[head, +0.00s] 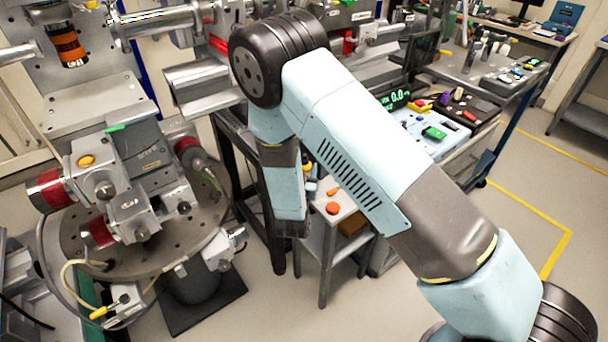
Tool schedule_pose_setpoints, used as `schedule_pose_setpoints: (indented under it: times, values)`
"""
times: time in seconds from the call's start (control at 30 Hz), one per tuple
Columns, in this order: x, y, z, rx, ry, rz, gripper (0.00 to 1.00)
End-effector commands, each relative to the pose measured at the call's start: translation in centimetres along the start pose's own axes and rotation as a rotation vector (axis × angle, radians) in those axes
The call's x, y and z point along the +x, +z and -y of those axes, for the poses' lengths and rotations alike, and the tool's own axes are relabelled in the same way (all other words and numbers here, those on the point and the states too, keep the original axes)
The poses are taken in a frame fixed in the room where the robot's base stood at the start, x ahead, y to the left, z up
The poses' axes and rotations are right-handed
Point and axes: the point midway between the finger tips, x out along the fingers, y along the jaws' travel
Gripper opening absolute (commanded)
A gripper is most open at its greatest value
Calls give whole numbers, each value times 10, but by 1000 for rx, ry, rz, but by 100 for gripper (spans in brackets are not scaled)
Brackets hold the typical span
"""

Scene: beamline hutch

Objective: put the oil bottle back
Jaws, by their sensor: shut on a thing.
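I cannot make out the oil bottle in the head view. My arm crosses the middle of the picture, its elbow high at the top centre and its forearm hanging down beside a small grey stand (345,213). The forearm ends in a dark part above the floor, left of the stand. My gripper's fingers do not show, and anything they hold is hidden too. A round orange thing (332,208) lies on the stand, with a small orange piece (334,190) behind it.
A round instrument table (90,240) with motors and cables stands at left. A dark frame (245,190) is close to my forearm. Behind my arm, a bench holds a green-lit readout (400,96) and coloured parts. Open floor (500,230) with yellow lines lies at right.

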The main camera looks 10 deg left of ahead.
Motion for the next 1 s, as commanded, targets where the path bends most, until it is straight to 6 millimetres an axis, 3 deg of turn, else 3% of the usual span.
schedule_pose_setpoints:
  times: [0.13, 0.5, 0.53, 0.6, 1.0]
  values:
    - [0, 17, 0, -1, 1, 0, 17]
    - [0, 20, -1, 1, 1, -1, 17]
    - [0, 20, -1, 1, 1, -1, 56]
    - [0, 19, -1, 1, 1, -1, 63]
    - [-7, 18, -1, 0, 1, 0, 64]
